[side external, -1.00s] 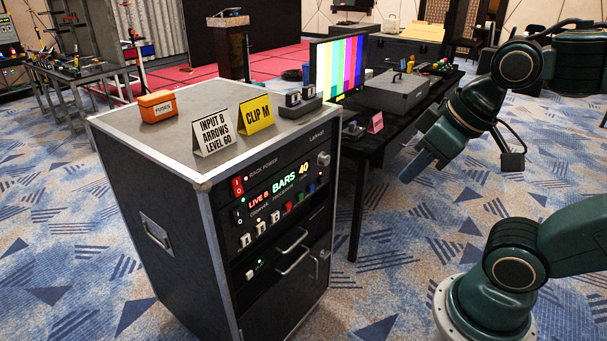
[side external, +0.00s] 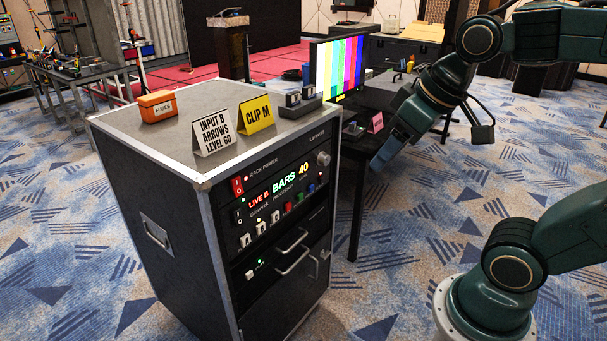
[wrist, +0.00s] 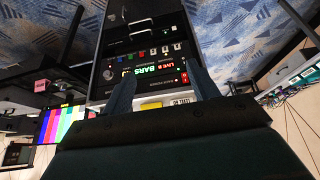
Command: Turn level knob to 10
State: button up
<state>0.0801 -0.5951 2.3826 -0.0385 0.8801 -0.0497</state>
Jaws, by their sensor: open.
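The level knob (side external: 323,158) is a round silver knob at the upper right of the rack's front panel. It also shows in the wrist view as a small pale disc (wrist: 109,74). The panel display (side external: 284,186) reads LIVE B, BARS and 40. My gripper (side external: 379,165) is to the right of the rack, apart from the knob and pointing down and left. In the wrist view my two fingers (wrist: 164,88) stand apart with nothing between them, and the rack front lies beyond them.
A black table (side external: 372,143) with a colour-bar monitor (side external: 338,65) stands behind.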

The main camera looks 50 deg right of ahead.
jog(key=w+d+r, duration=0.1)
jog(key=w+d, duration=0.4)
jog(key=w, duration=0.5)
send_over(324, 160)
jog(key=s+d, duration=0.2)
jog(key=s, duration=0.3)
notch_tip(324, 160, down, 14)
jog(key=shift+s+a+g, duration=0.15)
jog(key=shift+g, duration=0.25)
jog(key=x, duration=1.3)
jog(key=shift+a+f, duration=0.15)
jog(key=shift+f, duration=0.15)
